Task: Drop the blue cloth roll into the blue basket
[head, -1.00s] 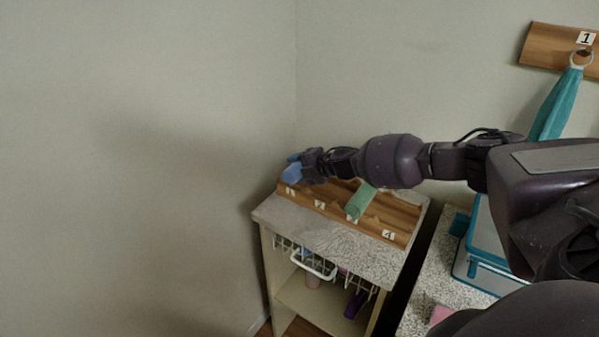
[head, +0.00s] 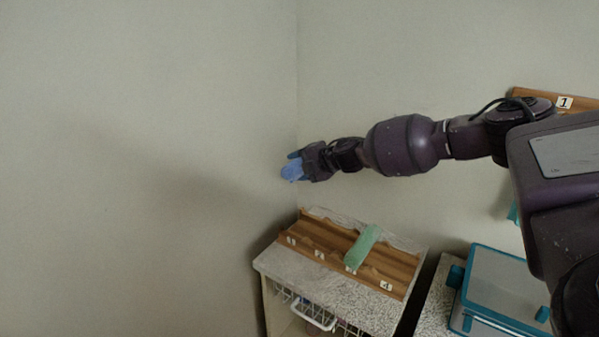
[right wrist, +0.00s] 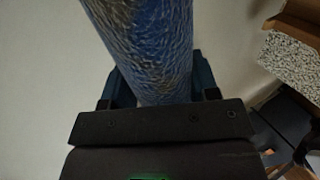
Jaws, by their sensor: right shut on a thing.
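The blue cloth roll (head: 292,171) is held in my right gripper (head: 298,168), up in the air above the left end of the wooden rack. In the right wrist view the roll (right wrist: 148,45) stands out between the two fingers, and the gripper (right wrist: 155,88) is shut on it. No blue basket can be made out for sure in these frames. My left gripper is not in view.
The wooden rack (head: 326,232) with numbered slots stands on a speckled cabinet top (head: 345,305). A green roll (head: 362,247) lies in it. A white wire basket (head: 314,314) hangs below. A teal-edged box (head: 505,284) stands at right. Walls are close behind.

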